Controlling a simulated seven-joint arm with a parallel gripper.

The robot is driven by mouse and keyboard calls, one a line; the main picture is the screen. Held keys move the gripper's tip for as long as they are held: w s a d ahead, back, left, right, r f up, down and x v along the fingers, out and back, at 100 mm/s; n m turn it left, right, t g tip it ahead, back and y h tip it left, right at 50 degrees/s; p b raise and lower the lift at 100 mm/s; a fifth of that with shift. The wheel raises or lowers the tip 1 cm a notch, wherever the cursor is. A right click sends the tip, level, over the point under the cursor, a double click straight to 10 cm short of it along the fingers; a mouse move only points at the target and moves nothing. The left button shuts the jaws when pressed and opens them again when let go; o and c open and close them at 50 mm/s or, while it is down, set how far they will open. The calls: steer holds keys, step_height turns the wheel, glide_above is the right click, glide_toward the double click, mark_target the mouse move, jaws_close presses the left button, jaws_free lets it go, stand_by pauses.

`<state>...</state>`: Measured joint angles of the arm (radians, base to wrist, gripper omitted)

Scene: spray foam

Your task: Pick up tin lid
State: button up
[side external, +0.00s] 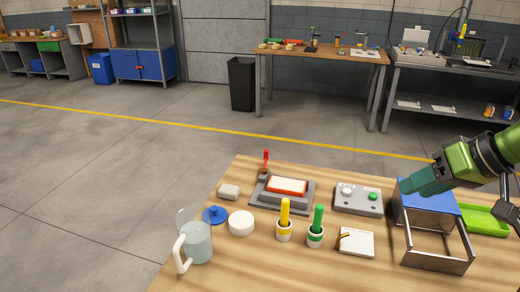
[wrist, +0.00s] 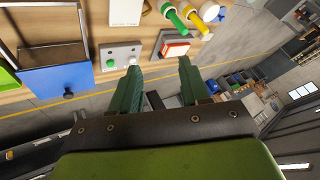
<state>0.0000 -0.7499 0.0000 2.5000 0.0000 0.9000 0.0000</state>
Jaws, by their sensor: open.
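A blue round lid with a small knob (side external: 214,215) lies on the wooden table, between the glass mug and a white round tin (side external: 241,223); I take it for the tin lid. In the wrist view a small blue edge shows at the top right beside the white tin (wrist: 208,11). My gripper (wrist: 159,64) is open and empty, with its two green fingers apart. In the side view my gripper (side external: 424,183) is at the right, above the blue-panelled metal frame, far from the lid. Its fingertips are hard to separate there.
A glass mug (side external: 196,243), yellow-handled (side external: 284,222) and green-handled (side external: 317,227) tools in cups, a grey press-like block (side external: 283,195), a button box (side external: 358,199), a white pad (side external: 356,243), a metal frame (side external: 437,260) and a green tray (side external: 484,219) crowd the table (side external: 330,275).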

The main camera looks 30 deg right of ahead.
steer(key=shift+o, duration=0.7)
